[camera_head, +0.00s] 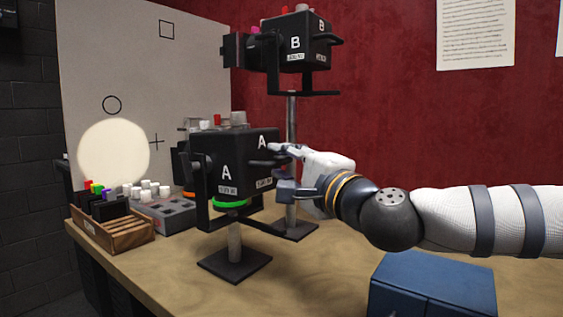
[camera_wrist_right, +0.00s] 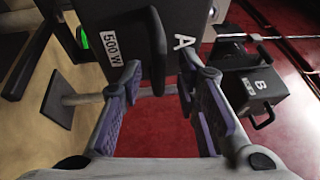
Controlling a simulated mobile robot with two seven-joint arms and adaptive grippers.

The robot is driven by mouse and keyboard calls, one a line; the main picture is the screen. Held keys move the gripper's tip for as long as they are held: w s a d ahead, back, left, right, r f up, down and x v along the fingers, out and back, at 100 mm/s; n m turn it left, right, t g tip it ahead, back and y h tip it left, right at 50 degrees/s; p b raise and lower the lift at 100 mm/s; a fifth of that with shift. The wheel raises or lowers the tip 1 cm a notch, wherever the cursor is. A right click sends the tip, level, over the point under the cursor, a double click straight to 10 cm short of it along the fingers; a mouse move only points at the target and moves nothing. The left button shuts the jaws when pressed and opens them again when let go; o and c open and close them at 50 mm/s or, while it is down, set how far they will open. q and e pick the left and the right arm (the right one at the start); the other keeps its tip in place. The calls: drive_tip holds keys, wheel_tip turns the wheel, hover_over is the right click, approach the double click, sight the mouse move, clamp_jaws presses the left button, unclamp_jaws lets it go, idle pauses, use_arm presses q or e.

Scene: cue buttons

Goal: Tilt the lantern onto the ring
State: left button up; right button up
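Lantern A (camera_head: 240,155), a black box marked A, hangs in a yoke on a short stand. Its round light spot (camera_head: 114,153) lies on the pale panel. The black ring (camera_head: 111,105) is drawn just above the spot, near its top edge. My right gripper (camera_head: 284,150) is at the lantern's right side by its handle. In the right wrist view, the fingers of my right gripper (camera_wrist_right: 160,78) are apart. The lantern's handle (camera_wrist_right: 158,60) reaches between them, with gaps on both sides. The "500 W" label (camera_wrist_right: 109,48) shows beside it. My left gripper is not in view.
Lantern B (camera_head: 296,45) stands higher behind on a taller post. The panel also bears a square (camera_head: 166,30) and a cross (camera_head: 156,141). A wooden rack (camera_head: 113,230) and a grey block (camera_head: 165,212) sit left; a blue box (camera_head: 432,285) sits front right.

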sight(270, 174)
drive_tip(key=shift+w+a, duration=0.3)
drive_tip(key=shift+w, duration=0.25)
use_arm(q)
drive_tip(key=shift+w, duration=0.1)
use_arm(e)
clamp_jaws()
